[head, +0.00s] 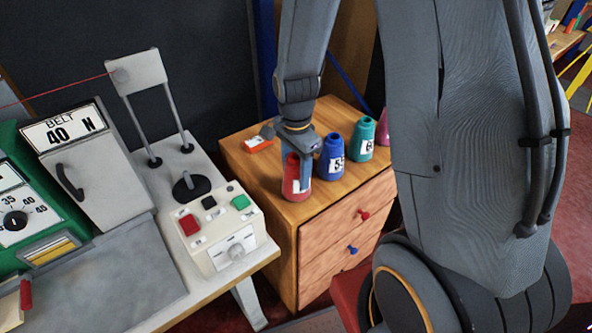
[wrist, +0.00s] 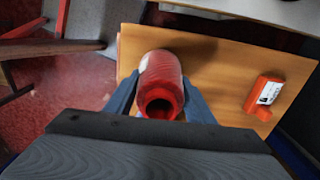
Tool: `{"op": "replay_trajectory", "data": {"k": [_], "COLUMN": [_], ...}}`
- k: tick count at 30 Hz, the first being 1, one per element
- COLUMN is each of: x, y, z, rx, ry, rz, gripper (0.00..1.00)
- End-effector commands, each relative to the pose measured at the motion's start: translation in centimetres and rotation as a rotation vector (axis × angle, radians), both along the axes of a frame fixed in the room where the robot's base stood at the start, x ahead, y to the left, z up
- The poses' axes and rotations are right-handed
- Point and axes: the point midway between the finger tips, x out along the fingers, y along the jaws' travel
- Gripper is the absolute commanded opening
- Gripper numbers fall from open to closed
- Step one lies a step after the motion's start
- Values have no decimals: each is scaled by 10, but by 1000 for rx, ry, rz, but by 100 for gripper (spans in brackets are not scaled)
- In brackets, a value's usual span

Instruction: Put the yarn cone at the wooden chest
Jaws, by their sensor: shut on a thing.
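A red yarn cone (head: 292,187) with a white label is upright at the near left corner of the wooden chest's (head: 345,222) top. My gripper (head: 300,168) reaches down from above and is shut on this cone. In the wrist view the red cone (wrist: 162,75) sits between the two blue fingers, its open top facing the camera, with the chest top (wrist: 215,65) behind it. I cannot tell whether its base touches the wood. A blue cone (head: 331,158), a teal cone (head: 362,140) and a partly hidden pink cone (head: 384,127) stand in a row to the right.
An orange labelled object (head: 258,144) lies at the back left of the chest top; it also shows in the wrist view (wrist: 264,94). A control box (head: 222,228) with buttons and a bench with a green machine (head: 35,210) stand to the left. The chest's drawers have red and blue knobs.

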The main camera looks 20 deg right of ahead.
Motion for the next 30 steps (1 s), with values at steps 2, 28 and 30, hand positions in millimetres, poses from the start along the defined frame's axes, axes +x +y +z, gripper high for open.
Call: {"op": "replay_trajectory", "data": {"k": [2, 28, 30], "x": [0, 2, 2], "y": [0, 0, 0], "z": [0, 38, 50], "rx": [0, 0, 0], "ry": [0, -6, -6], "rz": [0, 0, 0], "gripper": [18, 68, 68]}}
